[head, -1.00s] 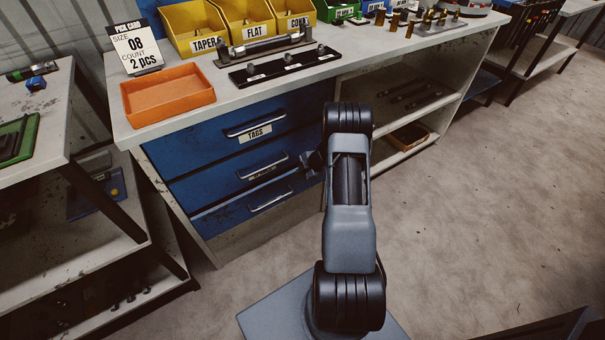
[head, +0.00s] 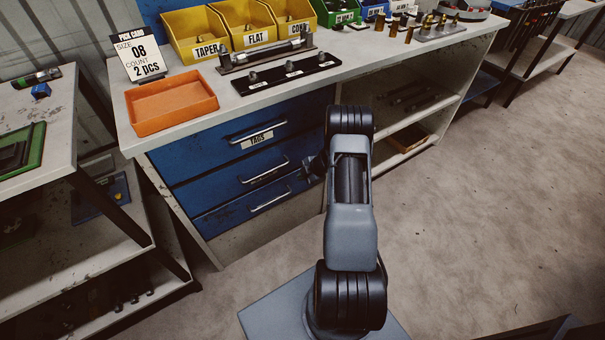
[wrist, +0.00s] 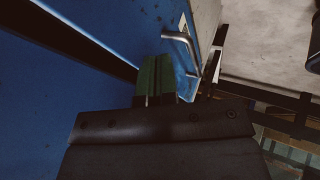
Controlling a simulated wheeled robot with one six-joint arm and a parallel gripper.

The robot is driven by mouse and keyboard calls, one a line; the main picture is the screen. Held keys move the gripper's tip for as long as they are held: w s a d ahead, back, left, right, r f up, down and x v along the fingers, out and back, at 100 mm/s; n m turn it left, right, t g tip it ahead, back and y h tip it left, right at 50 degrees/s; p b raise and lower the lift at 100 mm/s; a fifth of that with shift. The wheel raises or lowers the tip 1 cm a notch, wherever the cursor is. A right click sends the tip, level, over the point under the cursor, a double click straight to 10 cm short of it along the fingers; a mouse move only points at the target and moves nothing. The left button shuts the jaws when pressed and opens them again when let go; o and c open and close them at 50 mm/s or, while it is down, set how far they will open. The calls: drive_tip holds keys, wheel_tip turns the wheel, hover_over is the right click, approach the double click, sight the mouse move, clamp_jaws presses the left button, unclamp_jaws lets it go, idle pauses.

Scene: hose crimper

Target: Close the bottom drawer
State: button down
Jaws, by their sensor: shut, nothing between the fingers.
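The bottom drawer (head: 228,217) is the lowest of three blue drawers under the workbench, with a silver bar handle (head: 270,201). In the head view its front looks flush or nearly flush with the drawers above; a small gap cannot be ruled out. My gripper (wrist: 156,82) is shut and empty, its greenish fingers together in front of a blue drawer front (wrist: 100,95). A dark band and a silver handle (wrist: 181,44) lie just beyond them. I cannot tell whether the fingertips touch the front. In the head view my arm hides most of the gripper, beside the drawers' right end.
The middle drawer (head: 210,190) and the top drawer (head: 200,155), labelled TAGS, look closed. An orange tray (head: 172,126) and yellow bins stand on the bench. Open shelves are to the right of the drawers. A side rack (head: 98,210) stands at left. The floor at right is clear.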

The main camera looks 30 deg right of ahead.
drive_tip(key=s+p+v, duration=0.1)
drive_tip(key=p+v, duration=0.2)
drive_tip(key=v, duration=0.7)
drive_tip(key=shift+s, duration=0.4)
drive_tip(key=s+d+r+m+h, duration=0.2)
drive_tip(key=d+m+h, duration=0.5)
wheel_tip(320, 180, up, 10)
drive_tip(key=s+a+m+g+h+p, duration=0.2)
drive_tip(key=s+m+g+p, duration=0.1)
drive_tip(key=m+p, duration=0.15)
drive_tip(key=s+a+r+m+y+p, duration=0.1)
drive_tip(key=s+a+r+p, duration=0.3)
drive_tip(key=a+r, duration=0.5)
drive_tip(key=s+a+r+m+y+p, duration=0.2)
drive_tip(key=s+a+r+p, duration=0.2)
drive_tip(key=a+r, duration=0.6)
drive_tip(key=s+a+r+m+y+p, duration=0.1)
drive_tip(key=s+a+r+p, duration=0.3)
drive_tip(key=a+r, duration=0.6)
wheel_tip(320, 180, up, 4)
drive_tip(key=shift+a+r+m+t+p, duration=0.2)
drive_tip(key=shift+m+t+p, duration=0.15)
drive_tip(key=shift+m, duration=0.3)
